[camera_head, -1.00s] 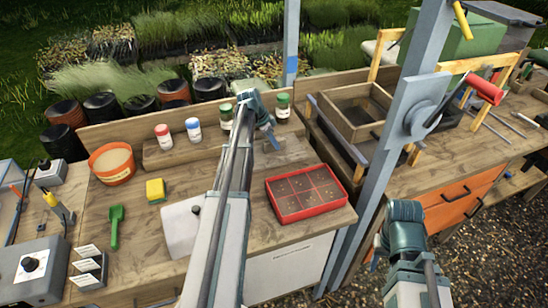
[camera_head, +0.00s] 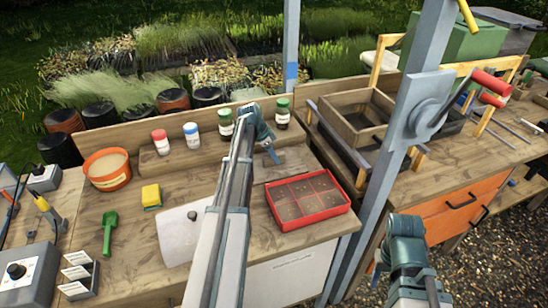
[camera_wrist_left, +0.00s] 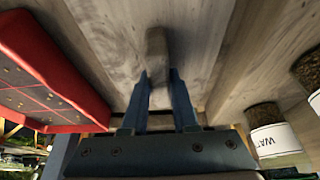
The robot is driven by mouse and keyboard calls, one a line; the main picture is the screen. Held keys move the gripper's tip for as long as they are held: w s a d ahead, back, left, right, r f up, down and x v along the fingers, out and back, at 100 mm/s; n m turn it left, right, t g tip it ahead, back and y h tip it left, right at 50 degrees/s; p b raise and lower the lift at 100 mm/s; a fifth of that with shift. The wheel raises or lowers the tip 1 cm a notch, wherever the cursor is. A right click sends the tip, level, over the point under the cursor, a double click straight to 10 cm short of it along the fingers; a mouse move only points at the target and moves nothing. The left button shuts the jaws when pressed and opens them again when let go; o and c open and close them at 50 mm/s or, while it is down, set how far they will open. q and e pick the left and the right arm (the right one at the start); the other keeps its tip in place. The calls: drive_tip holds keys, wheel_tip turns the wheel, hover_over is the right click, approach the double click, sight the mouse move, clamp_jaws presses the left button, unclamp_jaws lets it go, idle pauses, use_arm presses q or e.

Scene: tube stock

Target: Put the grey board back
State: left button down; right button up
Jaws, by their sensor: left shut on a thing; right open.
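The grey board (camera_head: 292,162) lies flat on the wooden bench, behind the red tray. Its left part is hidden by my left arm in the head view. My left gripper (camera_head: 271,156) points down onto it. In the left wrist view my left gripper (camera_wrist_left: 159,78) is shut on a grey-brown upright block, which looks like the handle of the grey board (camera_wrist_left: 197,45). I cannot tell whether the board is fully seated or slightly raised. My right gripper (camera_head: 376,272) is low beside the bench's right end, away from the board, partly hidden by its arm.
The red tray (camera_head: 347,207) is close in front of the board. Several jars, including a green-capped one (camera_head: 283,114), stand behind it. A white sheet (camera_head: 172,238) with a dark knob lies left of my arm. A grey post (camera_head: 371,220) rises at right.

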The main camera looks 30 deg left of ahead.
use_arm(q)
drive_tip(key=c, duration=0.7)
unclamp_jaws()
drive_tip(key=shift+r, duration=0.1)
drive_tip(key=shift+s+a+r+p, duration=0.15)
drive_tip(key=shift+r+p, duration=0.35)
drive_tip(key=shift+p, duration=0.25)
drive_tip(key=p+v, duration=1)
drive_tip(key=v, duration=0.1)
